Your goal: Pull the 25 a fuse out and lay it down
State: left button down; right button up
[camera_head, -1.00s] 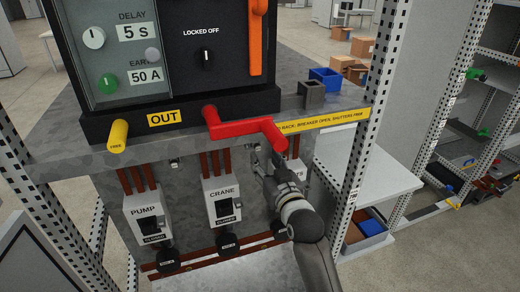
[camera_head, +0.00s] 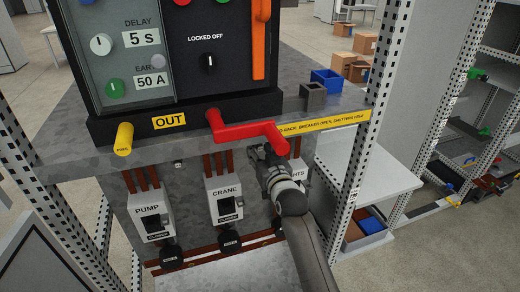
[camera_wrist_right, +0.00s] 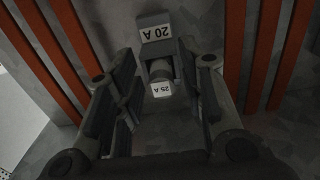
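The fuse labelled 25 A (camera_wrist_right: 161,89) shows in the right wrist view, upside down, seated in a grey holder labelled 20 A (camera_wrist_right: 157,34). My right gripper (camera_wrist_right: 167,66) is open, with one finger on each side of the fuse and a gap on both sides. In the head view my right gripper (camera_head: 262,153) is at the front panel, just under the red crank handle (camera_head: 245,131). The fuse is hidden there behind the gripper and handle. My left gripper is not in view.
Orange-brown bars (camera_wrist_right: 267,55) flank the holder. PUMP (camera_head: 150,212) and CRANE (camera_head: 224,200) switches sit lower left; a LIGHTS unit is partly covered by my arm. A yellow handle (camera_head: 123,139) juts out left. A grey box (camera_head: 313,95) and blue box (camera_head: 327,80) stand on the ledge, right.

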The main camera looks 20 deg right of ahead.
jog(key=c, duration=0.5)
jog(key=o, duration=0.8)
jog(key=shift+s, duration=0.1)
